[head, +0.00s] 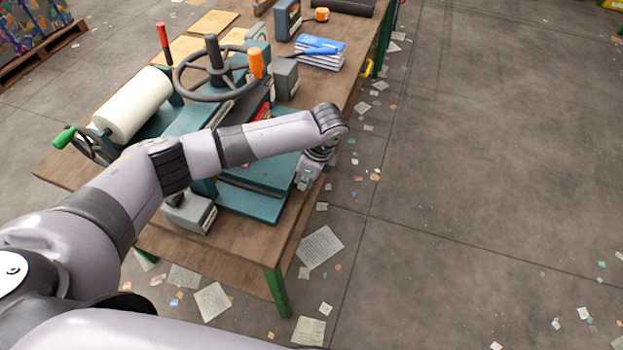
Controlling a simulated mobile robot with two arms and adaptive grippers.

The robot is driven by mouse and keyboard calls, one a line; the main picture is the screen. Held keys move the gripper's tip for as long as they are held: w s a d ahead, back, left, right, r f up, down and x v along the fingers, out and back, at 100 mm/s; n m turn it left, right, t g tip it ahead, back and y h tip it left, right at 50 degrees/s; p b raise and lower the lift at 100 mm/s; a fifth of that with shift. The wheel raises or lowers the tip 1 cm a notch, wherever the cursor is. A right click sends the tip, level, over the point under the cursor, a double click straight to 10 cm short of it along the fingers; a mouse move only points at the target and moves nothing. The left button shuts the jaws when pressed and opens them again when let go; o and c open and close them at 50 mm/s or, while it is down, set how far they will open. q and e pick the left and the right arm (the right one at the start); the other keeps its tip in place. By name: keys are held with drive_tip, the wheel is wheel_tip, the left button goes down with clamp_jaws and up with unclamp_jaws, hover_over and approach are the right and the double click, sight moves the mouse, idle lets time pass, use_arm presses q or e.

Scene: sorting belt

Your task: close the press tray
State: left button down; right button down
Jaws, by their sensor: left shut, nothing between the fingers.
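The teal press (190,118) stands on the wooden workbench, with a dark handwheel (214,70) on top and a white roll (133,104) at its left. The press tray (248,203) is the flat teal plate at the press's near right side, low over the bench. My left arm crosses in front of the press and hides part of it and of the tray. My left gripper (303,184) points down at the tray's right end, shut and empty. I cannot tell whether it touches the tray. My right gripper is not in view.
The wooden workbench (162,243) has a grey block (190,213) near its front edge. Blue books (318,55), a small dark device (287,20) and an orange tape measure (322,14) lie farther back. Paper scraps litter the floor; the right side is open floor.

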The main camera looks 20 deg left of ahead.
sight(286, 181)
use_arm(q)
drive_tip(key=a+p, duration=0.2)
drive_tip(key=a, duration=0.2)
drive_tip(key=shift+r, duration=0.15)
drive_tip(key=shift+a, duration=0.3)
drive_tip(key=shift+d, duration=0.1)
